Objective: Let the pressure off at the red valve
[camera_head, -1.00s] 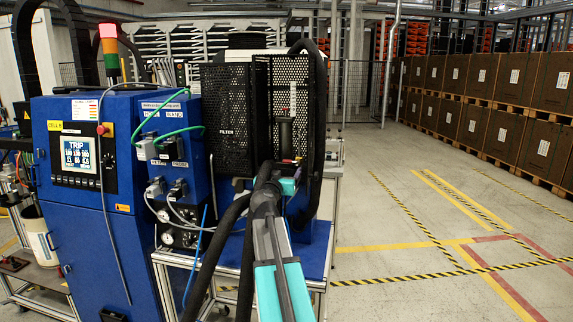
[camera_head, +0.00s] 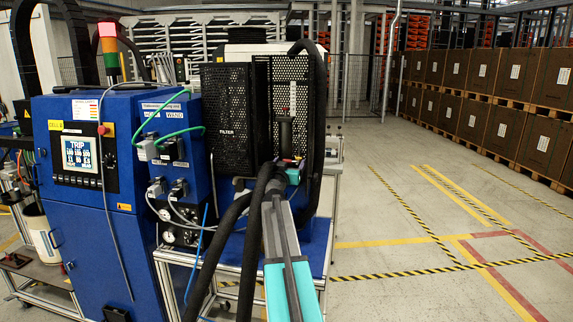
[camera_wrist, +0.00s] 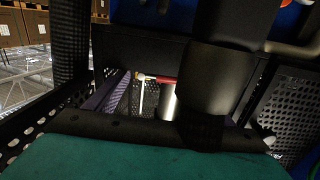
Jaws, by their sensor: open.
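In the wrist view, a small red valve part (camera_wrist: 165,80) shows through a gap in black framework, beside a thin pale rod and a shiny metal cylinder (camera_wrist: 168,103). A thick black cylinder (camera_wrist: 212,82) stands in front and hides part of this area. My gripper (camera_head: 291,164) is at the black mesh guard on the blue machine in the head view. Its jaws are open, and its tips are small and partly hidden there. I cannot make out the red valve clearly in the head view, and contact cannot be judged.
A blue cabinet (camera_head: 92,215) with a screen reading TRIP (camera_head: 80,153) stands left. Black mesh panels (camera_head: 226,118) and thick black hoses (camera_head: 250,250) crowd the arm. Open floor (camera_head: 385,215) lies right, with boxes on pallets (camera_head: 520,130) behind.

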